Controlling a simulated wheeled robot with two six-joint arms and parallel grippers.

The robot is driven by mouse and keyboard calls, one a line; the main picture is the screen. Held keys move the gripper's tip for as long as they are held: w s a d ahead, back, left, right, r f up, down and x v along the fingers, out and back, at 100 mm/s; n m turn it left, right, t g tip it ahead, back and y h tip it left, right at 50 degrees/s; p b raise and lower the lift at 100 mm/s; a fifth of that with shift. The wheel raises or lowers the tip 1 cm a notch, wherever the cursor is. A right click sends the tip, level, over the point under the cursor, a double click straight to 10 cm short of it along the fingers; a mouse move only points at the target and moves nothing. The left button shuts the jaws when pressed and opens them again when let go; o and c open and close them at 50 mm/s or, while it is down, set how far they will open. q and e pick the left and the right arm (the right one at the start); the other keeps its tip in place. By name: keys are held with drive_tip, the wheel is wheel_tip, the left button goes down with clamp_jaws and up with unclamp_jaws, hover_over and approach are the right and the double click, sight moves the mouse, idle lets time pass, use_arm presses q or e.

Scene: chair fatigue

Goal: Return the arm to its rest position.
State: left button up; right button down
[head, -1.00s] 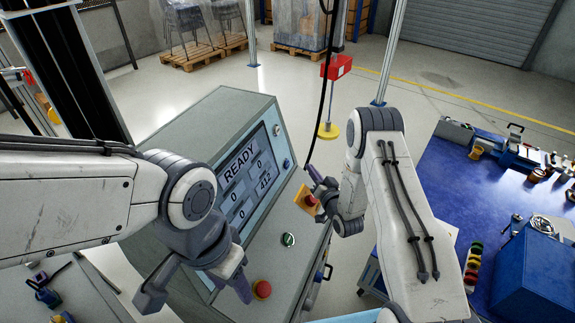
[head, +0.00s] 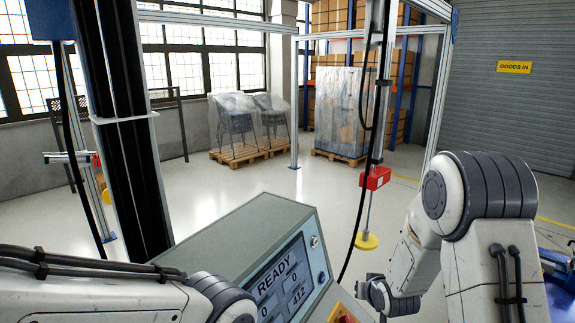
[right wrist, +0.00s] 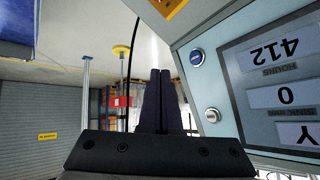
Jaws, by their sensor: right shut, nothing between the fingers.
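My right gripper (right wrist: 161,78) is shut and empty in the right wrist view, its two dark fingers side by side. It is held in free space beside the grey console (head: 240,240), with a visible gap to the panel. In the head view my right arm comes in at the right edge and bends down, with its wrist low near the console's right side. My left arm lies low across the bottom left of the head view; its gripper is out of the frame.
The console screen (head: 281,280) reads READY and 412. A hanging black cable and a red box (head: 375,178) on a post stand behind the right wrist. A blue table (head: 560,295) shows at the right edge. Wrapped chairs on pallets (head: 240,155) stand far back on open floor.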

drive_tip(key=s+a+r+n+g, duration=0.1)
drive_tip(key=s+r+g, duration=0.2)
drive_tip(key=s, duration=0.7)
drive_tip(key=s+r+g, duration=0.3)
drive_tip(key=s+g, duration=0.1)
drive_tip(key=s, duration=0.7)
drive_tip(key=s+a+r+n+g+b, duration=0.1)
drive_tip(key=s+a+n+g+b, duration=0.1)
drive_tip(key=s+a+n, duration=0.5)
drive_tip(key=s+a+b, duration=0.1)
drive_tip(key=s+a, duration=0.5)
drive_tip(key=a, duration=0.1)
drive_tip(key=shift+s+r+n+y, duration=0.3)
drive_tip(key=shift+s+r, duration=0.05)
drive_tip(key=shift+r, duration=0.05)
